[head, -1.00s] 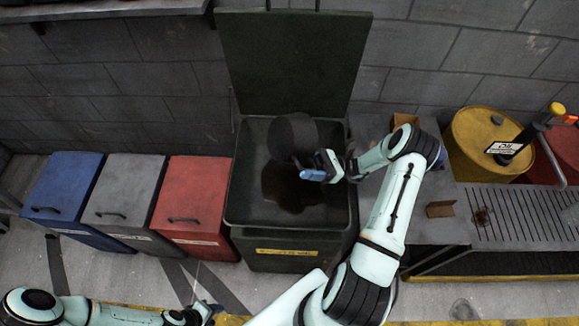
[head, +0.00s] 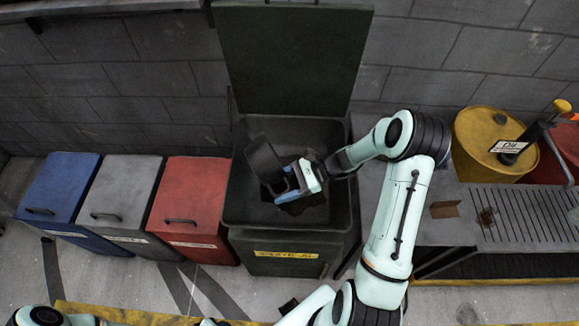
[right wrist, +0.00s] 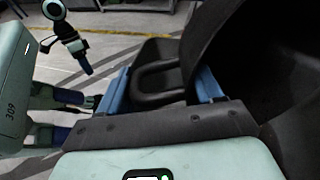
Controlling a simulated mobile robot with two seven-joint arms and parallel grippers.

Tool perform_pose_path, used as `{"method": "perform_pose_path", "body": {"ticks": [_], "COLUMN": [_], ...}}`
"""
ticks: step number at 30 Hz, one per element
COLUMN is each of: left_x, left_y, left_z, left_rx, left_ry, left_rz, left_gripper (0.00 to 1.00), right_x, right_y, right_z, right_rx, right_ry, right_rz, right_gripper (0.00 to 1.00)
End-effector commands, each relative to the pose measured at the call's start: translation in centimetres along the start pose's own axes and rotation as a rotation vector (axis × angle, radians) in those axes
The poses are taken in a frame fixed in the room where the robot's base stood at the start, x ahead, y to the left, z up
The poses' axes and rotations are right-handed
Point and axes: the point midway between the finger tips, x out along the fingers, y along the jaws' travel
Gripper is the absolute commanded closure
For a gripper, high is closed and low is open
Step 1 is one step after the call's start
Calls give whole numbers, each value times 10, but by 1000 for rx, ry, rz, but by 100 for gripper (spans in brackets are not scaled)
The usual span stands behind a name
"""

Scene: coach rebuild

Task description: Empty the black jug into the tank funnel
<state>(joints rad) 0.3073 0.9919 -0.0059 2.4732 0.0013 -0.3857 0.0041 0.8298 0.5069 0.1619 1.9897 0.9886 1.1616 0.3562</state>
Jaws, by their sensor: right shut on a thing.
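The black jug (head: 264,160) is held tilted over the open dark green tank (head: 290,237), whose yellow label seems to read waste oil. My right gripper (head: 298,182) is shut on the jug's handle. In the right wrist view its blue fingers (right wrist: 160,88) are on either side of the black handle, and the jug body (right wrist: 225,60) fills the right side. A dark brown patch (head: 312,201) shows inside the tank, partly hidden by the gripper. I cannot make out a separate funnel or any stream. My left gripper (right wrist: 83,66) is away over the floor; its jaws are too small to judge.
The tank's lid (head: 292,60) stands open against the wall. Red (head: 190,192), grey (head: 125,190) and blue (head: 60,190) bins stand to the left. A yellow drum (head: 478,135) and a slotted metal bench (head: 525,215) are to the right.

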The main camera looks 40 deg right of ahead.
Motion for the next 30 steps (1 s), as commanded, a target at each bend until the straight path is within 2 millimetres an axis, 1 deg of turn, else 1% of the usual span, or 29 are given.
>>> {"method": "perform_pose_path", "body": {"ticks": [1, 2, 13, 18, 25, 28, 30], "left_x": [-2, -2, -3, -6, -17, -25, -33], "left_y": [1, 2, 2, 4, 10, 15, 20], "left_z": [-1, -2, -2, -4, -12, -18, -25], "left_rx": [1, 1, 1, 2, 6, 9, 12], "left_ry": [2, 2, 3, 6, 16, 24, 33], "left_rz": [1, 1, 1, 2, 5, 8, 11], "left_gripper": [57, 57, 57, 57, 57, 57, 57], "right_x": [6, 8, 32, 42, 61, 70, 70], "right_y": [0, 0, 6, 7, 10, 11, 10], "right_z": [3, 2, -15, -23, -29, -31, -27], "right_rx": [-13, -20, -79, -104, -133, -144, -148], "right_ry": [40, 68, 395, 528, 687, 751, 775], "right_rz": [4, 4, 9, 13, 14, 16, 12], "right_gripper": [84, 84, 84, 84, 84, 84, 84]}}
